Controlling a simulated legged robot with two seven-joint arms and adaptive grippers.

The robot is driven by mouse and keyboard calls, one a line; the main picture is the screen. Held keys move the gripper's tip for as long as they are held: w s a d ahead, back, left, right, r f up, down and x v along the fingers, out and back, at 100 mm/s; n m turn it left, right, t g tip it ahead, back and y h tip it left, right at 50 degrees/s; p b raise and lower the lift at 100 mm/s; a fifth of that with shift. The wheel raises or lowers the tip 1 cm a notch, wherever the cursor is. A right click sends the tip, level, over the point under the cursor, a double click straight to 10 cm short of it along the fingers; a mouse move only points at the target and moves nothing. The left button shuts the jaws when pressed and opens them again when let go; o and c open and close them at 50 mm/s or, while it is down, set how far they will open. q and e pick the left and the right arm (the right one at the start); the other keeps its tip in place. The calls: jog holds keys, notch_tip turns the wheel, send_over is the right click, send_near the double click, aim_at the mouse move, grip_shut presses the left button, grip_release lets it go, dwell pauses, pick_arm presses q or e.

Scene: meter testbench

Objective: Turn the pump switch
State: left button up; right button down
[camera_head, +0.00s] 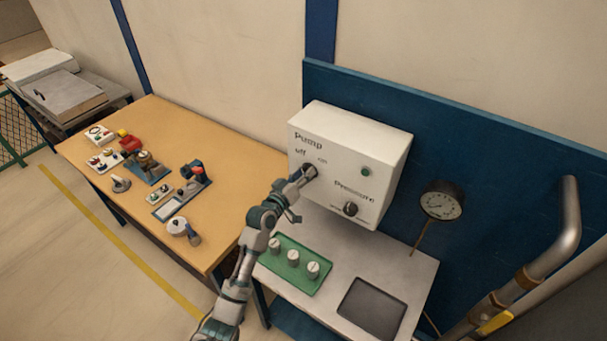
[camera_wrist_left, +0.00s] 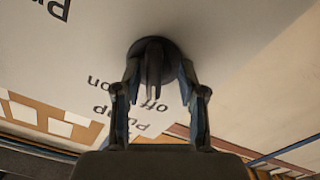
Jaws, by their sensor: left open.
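The white control box (camera_head: 352,150) hangs against the blue panel and carries the labels "Pump", "off", "on" and "Pressure". The dark round pump switch (camera_head: 310,170) is on its front face at the left. It also shows in the left wrist view as a black knob (camera_wrist_left: 153,62) with a raised grip bar. My left gripper (camera_head: 302,178) is at the pump switch. In the left wrist view its open fingers (camera_wrist_left: 157,85) stand on either side of the grip bar. I cannot tell whether they touch it. My right gripper is not in view.
A pressure knob (camera_head: 351,209) and green lamp (camera_head: 366,171) are on the same box. Below are a green plate (camera_head: 292,266) with three knobs and a dark recess (camera_head: 371,308). A gauge (camera_head: 442,200) and pipe (camera_head: 555,245) stand right. A wooden table (camera_head: 235,165) with several devices is left.

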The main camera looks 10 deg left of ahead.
pick_arm(q)
jog(key=shift+c, duration=0.3)
jog(key=shift+s+d+r, duration=0.1)
jog(key=shift+d, duration=0.15)
grip_shut()
jog(key=shift+d, duration=0.1)
jog(key=shift+m, duration=0.3)
jog(key=m, duration=0.4)
jog(key=m+p, duration=0.1)
jog(key=m, duration=0.3)
jog(key=shift+m, duration=0.3)
jog(key=shift+m+p, duration=0.4)
jog(key=shift+m, duration=1)
jog(key=shift+f, duration=0.2)
